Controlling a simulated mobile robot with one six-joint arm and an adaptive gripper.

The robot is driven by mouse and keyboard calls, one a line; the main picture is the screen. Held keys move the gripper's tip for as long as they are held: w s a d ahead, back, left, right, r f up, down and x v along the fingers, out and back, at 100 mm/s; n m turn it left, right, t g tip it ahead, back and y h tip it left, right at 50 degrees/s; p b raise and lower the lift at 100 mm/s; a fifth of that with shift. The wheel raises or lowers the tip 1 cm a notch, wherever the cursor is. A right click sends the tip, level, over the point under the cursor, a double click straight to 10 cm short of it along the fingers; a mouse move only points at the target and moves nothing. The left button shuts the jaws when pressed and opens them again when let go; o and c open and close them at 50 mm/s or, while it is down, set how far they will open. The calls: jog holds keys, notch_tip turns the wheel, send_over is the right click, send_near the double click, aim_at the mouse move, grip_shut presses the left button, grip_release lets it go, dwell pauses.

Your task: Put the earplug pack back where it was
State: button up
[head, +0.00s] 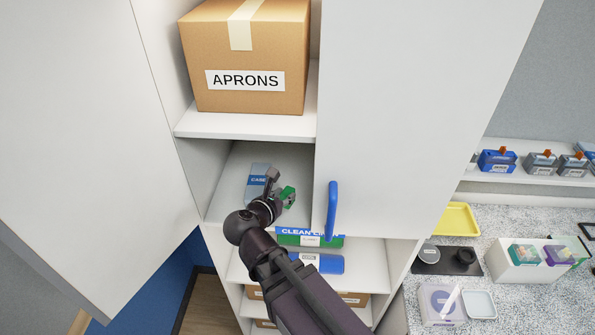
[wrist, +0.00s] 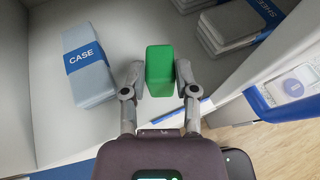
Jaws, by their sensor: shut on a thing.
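The earplug pack, a small green box (wrist: 160,68), is between the two fingers of my gripper (wrist: 160,82) in the wrist view. My gripper is shut on it. In the head view my gripper (head: 277,188) is inside the open middle compartment of the cabinet, and part of the green pack (head: 289,196) shows at its right side. I cannot tell whether the pack touches the shelf (head: 228,210). A grey pack with a blue CASE band (wrist: 88,64) lies on the same shelf to the left, apart from the green pack.
Grey packs with a blue SHEETS band (wrist: 235,22) lie to the right in the wrist view. The right door with a blue handle (head: 332,210) is closed beside the opening. An APRONS box (head: 245,60) stands on the shelf above. Bare shelf shows around the green pack.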

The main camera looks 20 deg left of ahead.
jog(key=shift+w+d, duration=0.15)
jog(key=shift+w, duration=0.15)
jog(key=shift+w+a+f+b, duration=0.55)
jog(key=shift+w+a, duration=0.25)
jog(key=shift+w, duration=2.3)
jog(key=shift+w+a+f+b, duration=0.5)
jog(key=shift+w+a, duration=0.3)
jog(key=shift+w, duration=2.35)
jog(key=shift+w+a+f+b, duration=0.55)
jog(key=shift+w+a, duration=0.25)
jog(key=shift+w, duration=2.3)
notch_tip(320, 180, down, 3)
jog(key=b, duration=0.3)
jog(key=shift+w+f+b, duration=0.2)
jog(key=shift+f+b, duration=0.25)
jog(key=shift+f, duration=0.1)
